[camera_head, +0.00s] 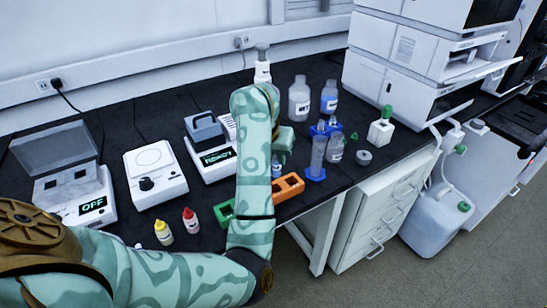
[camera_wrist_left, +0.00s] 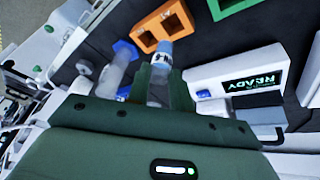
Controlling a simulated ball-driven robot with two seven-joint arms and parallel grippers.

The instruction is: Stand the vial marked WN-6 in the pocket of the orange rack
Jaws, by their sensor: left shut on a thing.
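My left gripper (camera_wrist_left: 164,78) is shut on a clear vial with a blue end (camera_wrist_left: 161,52), seen in the left wrist view. The mark on it is too small to read. The blue end points toward the orange rack (camera_wrist_left: 148,41); I cannot tell whether they touch. The rack has dark square pockets, with no vial visible in them. In the head view the orange rack (camera_head: 289,187) lies on the bench just right of my left arm, which hides most of the gripper and vial. My right gripper is not in view.
A green rack (camera_head: 224,211) sits partly behind my arm. A clear cylinder with a blue base (camera_head: 317,157) and bottles stand right of the orange rack. A device reading READY (camera_head: 215,160) is to the left. Red (camera_head: 191,221) and yellow-capped (camera_head: 163,233) bottles stand near the front edge.

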